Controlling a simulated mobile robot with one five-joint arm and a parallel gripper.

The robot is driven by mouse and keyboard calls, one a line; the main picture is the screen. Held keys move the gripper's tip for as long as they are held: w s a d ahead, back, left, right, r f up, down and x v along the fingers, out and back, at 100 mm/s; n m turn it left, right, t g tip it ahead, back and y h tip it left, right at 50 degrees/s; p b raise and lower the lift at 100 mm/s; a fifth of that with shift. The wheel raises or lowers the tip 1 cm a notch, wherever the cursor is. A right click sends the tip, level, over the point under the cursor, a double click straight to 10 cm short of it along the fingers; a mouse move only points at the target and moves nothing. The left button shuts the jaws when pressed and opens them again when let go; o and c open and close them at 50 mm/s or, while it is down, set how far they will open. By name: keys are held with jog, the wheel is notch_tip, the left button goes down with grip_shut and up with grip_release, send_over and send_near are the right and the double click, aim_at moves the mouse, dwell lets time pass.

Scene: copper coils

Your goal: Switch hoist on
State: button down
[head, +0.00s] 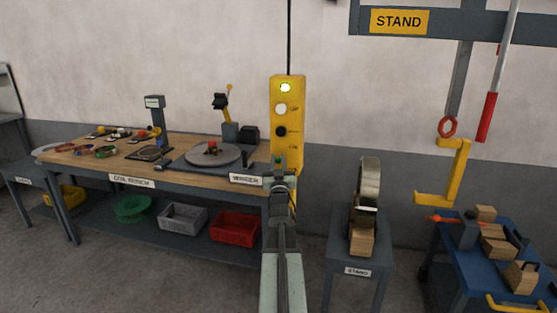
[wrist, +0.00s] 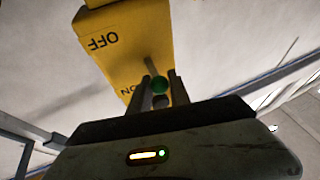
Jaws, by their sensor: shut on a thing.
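The yellow hoist pendant (head: 287,115) hangs from a cable in the middle of the head view. Its top lamp (head: 285,87) glows. In the wrist view the yellow box (wrist: 145,45) appears upside down, with an OFF mark and a partly covered ON mark. My gripper (head: 280,172) is at the pendant's lower part. My arm hides the pendant's bottom in the head view.
The coil bench (head: 115,181) with a turntable stands left of the pendant. A small stand (head: 357,271) with a coil is to its right. Farther right are a yellow hook (head: 457,175) and a blue cart (head: 480,265) with wooden blocks. Bare floor shows between bench and stand.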

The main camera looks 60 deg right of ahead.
jog(key=r+y+p, duration=0.1)
jog(key=p, duration=0.2)
jog(key=shift+r+g, duration=0.35)
jog(key=shift+g, duration=0.05)
jog(key=shift+w+d+m+g+y+p, duration=0.1)
jog(key=shift+m+g+y+p, duration=0.35)
jog(key=shift+p, duration=0.65)
jog(key=shift+f, duration=0.3)
jog(key=c, duration=1.2)
grip_release()
jog(key=shift+c, duration=0.2)
